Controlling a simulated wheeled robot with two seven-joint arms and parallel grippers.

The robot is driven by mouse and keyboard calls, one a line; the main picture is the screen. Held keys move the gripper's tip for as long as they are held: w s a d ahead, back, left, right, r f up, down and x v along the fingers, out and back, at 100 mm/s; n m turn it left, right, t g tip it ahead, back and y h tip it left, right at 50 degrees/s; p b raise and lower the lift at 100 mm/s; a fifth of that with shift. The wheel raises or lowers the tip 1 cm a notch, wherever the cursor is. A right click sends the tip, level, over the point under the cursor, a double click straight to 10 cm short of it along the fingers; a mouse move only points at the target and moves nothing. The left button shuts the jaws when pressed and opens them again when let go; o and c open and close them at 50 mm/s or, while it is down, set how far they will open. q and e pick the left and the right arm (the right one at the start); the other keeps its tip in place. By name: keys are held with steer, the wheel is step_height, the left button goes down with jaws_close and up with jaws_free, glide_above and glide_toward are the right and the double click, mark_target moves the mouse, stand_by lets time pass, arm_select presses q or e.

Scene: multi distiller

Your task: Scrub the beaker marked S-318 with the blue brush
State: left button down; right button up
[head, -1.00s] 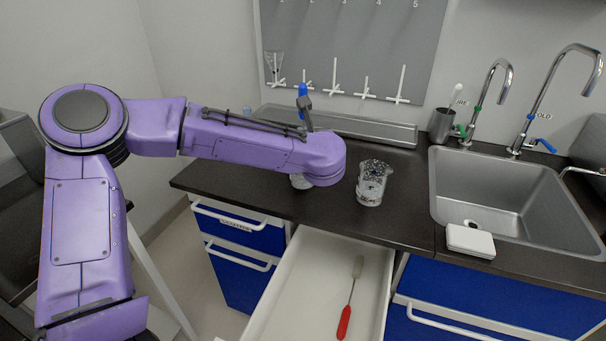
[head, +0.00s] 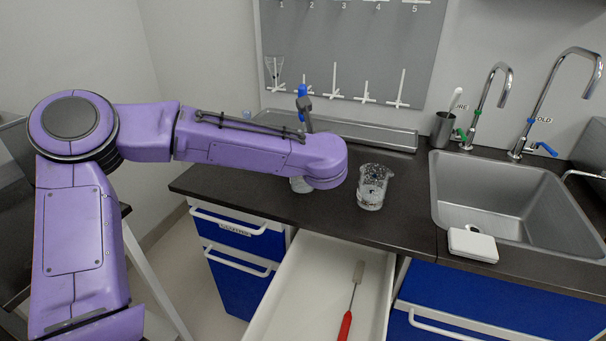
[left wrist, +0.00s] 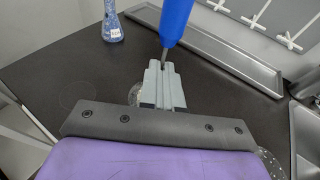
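The blue handle (head: 302,90) also shows above my forearm in the head view; the brush head is hidden. A speckled glass beaker (head: 374,186) stands on the counter right of my left wrist. A second glass vessel (head: 301,184) is mostly hidden behind my wrist; a glass rim (left wrist: 135,94) shows beside the gripper in the left wrist view. I cannot read S-318 on either. My right gripper is not in view.
An open white drawer (head: 300,300) holds a red-handled brush (head: 346,325). The sink (head: 500,195), a white box (head: 472,244) and a metal cup (head: 443,130) are at right. A long tray (head: 350,132) lies at the back. A labelled flask (left wrist: 112,24) stands at far left.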

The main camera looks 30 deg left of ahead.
mark_target(303, 91)
arm_select(q)
step_height(303, 91, up, 11)
steer(key=p, duration=0.5)
stand_by(0.4)
